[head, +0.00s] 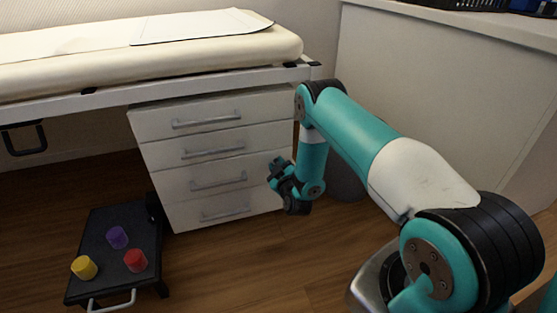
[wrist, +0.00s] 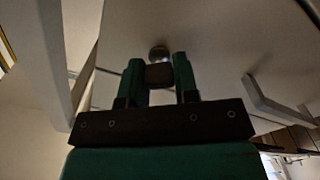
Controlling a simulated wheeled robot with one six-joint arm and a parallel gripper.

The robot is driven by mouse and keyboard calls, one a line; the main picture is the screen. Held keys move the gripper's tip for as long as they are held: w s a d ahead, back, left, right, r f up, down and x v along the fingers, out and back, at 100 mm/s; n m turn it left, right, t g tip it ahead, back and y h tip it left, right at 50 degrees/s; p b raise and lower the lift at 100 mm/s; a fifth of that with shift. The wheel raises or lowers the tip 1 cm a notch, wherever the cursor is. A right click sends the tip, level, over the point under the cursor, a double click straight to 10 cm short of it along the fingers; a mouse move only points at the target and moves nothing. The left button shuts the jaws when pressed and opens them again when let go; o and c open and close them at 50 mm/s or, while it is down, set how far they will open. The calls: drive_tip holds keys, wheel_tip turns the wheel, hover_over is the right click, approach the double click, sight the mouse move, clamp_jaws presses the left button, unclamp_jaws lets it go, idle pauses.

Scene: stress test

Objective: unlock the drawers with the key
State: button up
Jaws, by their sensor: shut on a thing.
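The white drawer unit (head: 222,155) stands under the padded bed, and its several drawers look shut. My gripper (head: 275,175) is close to the right side of its front in the head view. In the wrist view my gripper (wrist: 158,74) has its two green fingers closed on a small dark block, which I take as the key (wrist: 159,74). A round metallic lock (wrist: 158,53) shows just beyond the key on the pale drawer front. I cannot tell whether the key's tip is in the lock. The key is too small to make out in the head view.
A drawer handle (wrist: 272,103) juts out to the right in the wrist view. A low black step stool (head: 100,226) with yellow, purple and red cups stands at the left. The padded bed (head: 100,55) overhangs the drawers. A pale counter (head: 425,90) stands at the right.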

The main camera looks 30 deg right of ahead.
drive_tip(key=n+p, duration=0.2)
drive_tip(key=n, duration=0.3)
drive_tip(key=shift+n, duration=0.3)
drive_tip(key=n, duration=0.4)
drive_tip(key=shift+f+n, duration=0.2)
drive_tip(key=shift+n, duration=0.2)
drive_tip(key=o, duration=0.9)
drive_tip(key=shift+p+v, duration=8.35)
drive_tip(key=shift+v, duration=0.35)
drive_tip(key=shift+a+r, duration=0.1)
